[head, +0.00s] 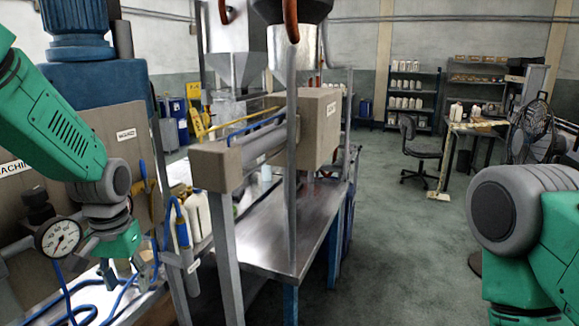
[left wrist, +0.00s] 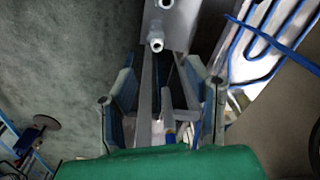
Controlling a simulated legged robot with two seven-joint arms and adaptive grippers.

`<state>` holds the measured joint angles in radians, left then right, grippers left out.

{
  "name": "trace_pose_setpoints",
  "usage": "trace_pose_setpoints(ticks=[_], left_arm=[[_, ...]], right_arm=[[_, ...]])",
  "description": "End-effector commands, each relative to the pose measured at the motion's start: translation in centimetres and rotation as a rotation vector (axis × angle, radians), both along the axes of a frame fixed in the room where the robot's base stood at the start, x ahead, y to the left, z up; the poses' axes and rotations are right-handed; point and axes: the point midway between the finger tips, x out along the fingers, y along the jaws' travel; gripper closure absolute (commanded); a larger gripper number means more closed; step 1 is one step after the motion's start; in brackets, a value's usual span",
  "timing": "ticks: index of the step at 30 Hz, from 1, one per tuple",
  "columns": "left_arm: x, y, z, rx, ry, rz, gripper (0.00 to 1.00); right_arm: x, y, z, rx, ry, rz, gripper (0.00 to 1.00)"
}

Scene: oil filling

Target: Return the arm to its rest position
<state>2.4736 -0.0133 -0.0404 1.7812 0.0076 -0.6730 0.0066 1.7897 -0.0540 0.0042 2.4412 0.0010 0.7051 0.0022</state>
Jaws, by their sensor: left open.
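My left arm, green with a grey joint, comes in from the left in the head view. My left gripper (head: 125,272) points down beside the machine, above a bright surface with blue hose, next to the pressure gauge. In the left wrist view my left gripper (left wrist: 168,88) has its two fingers spread apart. Metal bars and a blue-ended part show between them, seemingly beyond the fingers; I see nothing gripped. My right arm, green and grey, shows at the right edge of the head view; its gripper is out of the picture.
A round gauge (head: 59,238) and blue hose (head: 105,300) are close to the left gripper. White bottles (head: 198,218) stand by the metal bench (head: 290,240). Upright posts rise in front. Open floor (head: 405,250) lies to the right, with a chair (head: 415,145) beyond.

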Motion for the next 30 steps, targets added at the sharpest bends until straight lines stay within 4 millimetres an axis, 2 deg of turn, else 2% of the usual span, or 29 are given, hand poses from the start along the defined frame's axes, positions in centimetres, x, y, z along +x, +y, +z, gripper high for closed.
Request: trace_pose_setpoints(ticks=[1, 3, 5, 6, 8, 9, 12, 15, 18, 21, 25, 30], left_arm=[[-1.4, 0.1, -5.3, -0.001, 0.017, -0.004, 0.56], [-3.2, 0.1, -10.5, 0.0, 0.015, -0.012, 0.56], [-5.1, 0.1, -14.8, -0.001, 0.013, -0.02, 0.56], [-6.5, 0.1, -17.6, -0.002, 0.012, -0.025, 0.56], [-8.9, -0.1, -21.6, -0.003, 0.009, -0.032, 0.56], [-10.6, -0.2, -24.2, -0.003, 0.008, -0.038, 0.56], [-15.5, -0.8, -30.1, -0.002, 0.004, -0.052, 0.56], [-20.6, -1.4, -34.7, -0.006, -0.001, -0.066, 0.56], [-25.2, -1.9, -37.7, -0.009, -0.008, -0.077, 0.56], [-28.3, -2.2, -39.1, -0.013, -0.017, -0.084, 0.56], [-30.1, -2.2, -39.7, -0.02, -0.029, -0.089, 0.56], [-30.1, -2.2, -39.7, -0.021, -0.03, -0.089, 0.56]], right_arm=[[0.0, 0.0, -1.7, 0.0, 0.0, 0.0, 0.68], [0.0, 0.0, -2.9, 0.0, 0.0, 0.0, 0.68], [0.0, 0.0, -3.9, 0.0, 0.0, 0.0, 0.68], [0.0, 0.0, -4.6, 0.0, 0.0, 0.0, 0.68], [0.0, 0.1, -5.7, 0.0, 0.0, 0.001, 0.68], [0.0, 0.1, -6.4, 0.0, 0.0, 0.001, 0.68], [0.0, 0.1, -8.4, 0.001, 0.0, 0.001, 0.68], [0.0, 0.1, -10.3, 0.001, 0.0, 0.001, 0.68], [0.0, 0.1, -11.8, 0.001, 0.0, 0.001, 0.68], [0.0, 0.1, -12.8, 0.0, 0.0, 0.001, 0.68], [0.0, 0.1, -13.2, 0.0, 0.0, 0.0, 0.68], [0.0, 0.1, -13.2, 0.0, 0.0, 0.0, 0.68]])
